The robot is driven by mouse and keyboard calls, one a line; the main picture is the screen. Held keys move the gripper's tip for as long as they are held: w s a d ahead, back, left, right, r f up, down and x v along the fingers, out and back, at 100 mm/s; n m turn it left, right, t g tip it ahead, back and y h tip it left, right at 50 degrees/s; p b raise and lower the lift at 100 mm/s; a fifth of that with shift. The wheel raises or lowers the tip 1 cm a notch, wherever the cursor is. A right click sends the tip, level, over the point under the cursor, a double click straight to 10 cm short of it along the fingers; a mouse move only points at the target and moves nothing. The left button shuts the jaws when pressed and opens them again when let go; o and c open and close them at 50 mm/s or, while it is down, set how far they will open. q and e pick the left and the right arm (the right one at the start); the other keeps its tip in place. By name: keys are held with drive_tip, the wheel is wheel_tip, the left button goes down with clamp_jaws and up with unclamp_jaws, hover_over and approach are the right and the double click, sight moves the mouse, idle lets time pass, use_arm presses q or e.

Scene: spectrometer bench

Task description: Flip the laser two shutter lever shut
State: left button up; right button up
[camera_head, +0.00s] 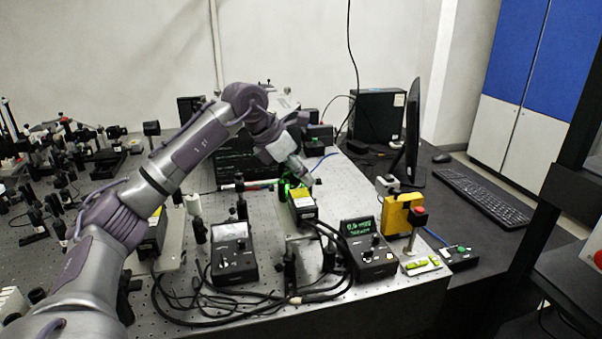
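A black laser head with a yellow label (302,203) stands on a raised mount right of the picture's middle, with green light at its far end. A second similar laser (152,236) stands further left, partly hidden behind my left arm. I cannot read which one is laser two. My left gripper (305,178) is just above and beyond the far end of the right-hand laser, pointing down. Its fingers are small and overlap the green glow, so I cannot tell whether they are open or touch anything. The shutter lever cannot be made out there. My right gripper is not in view.
Two controller boxes (233,254) (369,249) stand at the bench front with looping black cables (225,318). Crowded optics fill the left. A monitor (411,135) and keyboard (482,198) are on the side desk.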

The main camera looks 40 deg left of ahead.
use_arm(q)
drive_tip(key=v, duration=1.2)
drive_tip(key=shift+d+f, duration=0.1)
idle(0.4)
